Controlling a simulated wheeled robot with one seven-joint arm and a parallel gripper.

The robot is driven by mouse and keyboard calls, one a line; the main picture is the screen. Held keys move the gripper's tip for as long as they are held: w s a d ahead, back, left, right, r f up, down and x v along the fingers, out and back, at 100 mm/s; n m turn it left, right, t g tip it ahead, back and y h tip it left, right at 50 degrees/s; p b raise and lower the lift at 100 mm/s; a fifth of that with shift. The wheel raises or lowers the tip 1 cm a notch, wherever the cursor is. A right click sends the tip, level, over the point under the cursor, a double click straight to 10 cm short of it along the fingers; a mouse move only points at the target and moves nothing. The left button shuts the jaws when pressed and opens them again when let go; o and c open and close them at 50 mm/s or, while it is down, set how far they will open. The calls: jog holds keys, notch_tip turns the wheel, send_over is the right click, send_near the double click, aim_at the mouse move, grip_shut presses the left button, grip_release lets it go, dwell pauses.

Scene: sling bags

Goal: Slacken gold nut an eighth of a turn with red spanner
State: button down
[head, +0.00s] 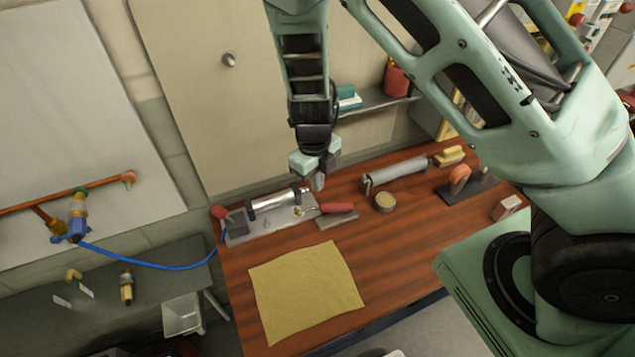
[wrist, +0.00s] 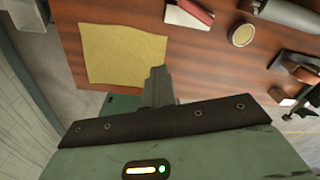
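A small gold piece (head: 299,211), perhaps the gold nut, sits on the metal plate (head: 262,230) at the bench's back left; it is too small to make out surely. A red-handled item (head: 337,208) lies with a grey flat part just right of that plate, and shows at the top of the wrist view (wrist: 195,10). I cannot tell whether it is the red spanner. My gripper (head: 318,176) hangs above the bench's back part, apart from these things. No object shows in it. In the wrist view its fingers (wrist: 158,85) overlap, so their gap is hidden.
A yellow cloth (head: 305,290) lies flat on the wooden bench (head: 385,240). A grey roller (head: 394,174), a round tin (head: 385,202) and an orange clamp-like piece (head: 459,178) stand along the back. A blue hose (head: 150,264) runs from the wall pipe to the plate. The bench's front right is clear.

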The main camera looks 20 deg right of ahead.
jog(key=shift+r, duration=1.85)
